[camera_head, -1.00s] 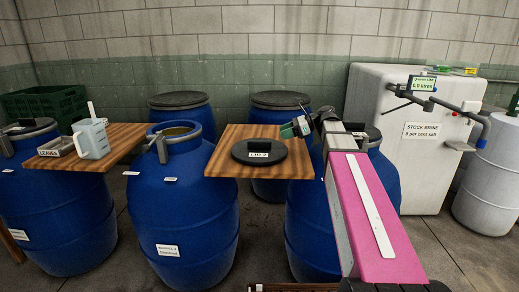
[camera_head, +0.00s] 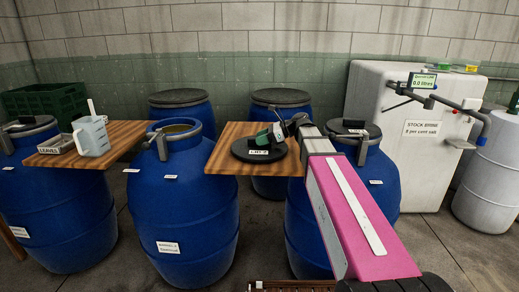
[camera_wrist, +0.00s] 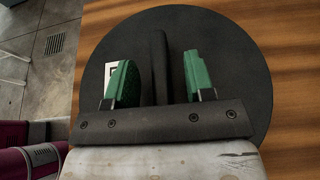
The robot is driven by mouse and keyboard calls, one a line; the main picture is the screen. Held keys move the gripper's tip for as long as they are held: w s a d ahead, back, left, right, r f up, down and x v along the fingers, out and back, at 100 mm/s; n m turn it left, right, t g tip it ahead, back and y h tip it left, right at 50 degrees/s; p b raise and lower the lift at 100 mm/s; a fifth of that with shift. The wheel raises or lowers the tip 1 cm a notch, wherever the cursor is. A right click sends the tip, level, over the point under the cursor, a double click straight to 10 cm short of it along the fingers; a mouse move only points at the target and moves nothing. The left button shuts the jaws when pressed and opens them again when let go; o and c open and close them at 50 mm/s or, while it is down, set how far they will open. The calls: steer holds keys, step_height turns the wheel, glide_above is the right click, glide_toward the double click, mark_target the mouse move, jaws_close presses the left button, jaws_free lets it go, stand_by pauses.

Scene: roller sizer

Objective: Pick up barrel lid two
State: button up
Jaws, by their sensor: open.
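Barrel lid two is a round black lid (camera_head: 245,154) with a raised bar handle and a white label that reads "LID 2". It lies flat on a wooden board between two blue barrels. In the wrist view the lid (camera_wrist: 235,50) fills most of the picture. My gripper (camera_head: 270,135) is over the lid. In the wrist view my gripper (camera_wrist: 157,75) has its two green fingers apart, one on each side of the bar handle (camera_wrist: 158,62). A gap shows between each finger and the handle. The left finger partly hides the label.
The wooden board (camera_head: 222,160) holds the lid. An open blue barrel (camera_head: 180,200) stands to its left, and a lidded blue barrel (camera_head: 375,185) to its right. A second board (camera_head: 122,138) holds a jug (camera_head: 92,136) and a tray. A white brine tank (camera_head: 400,170) stands at right.

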jaws_close()
steer(key=shift+r, duration=0.15)
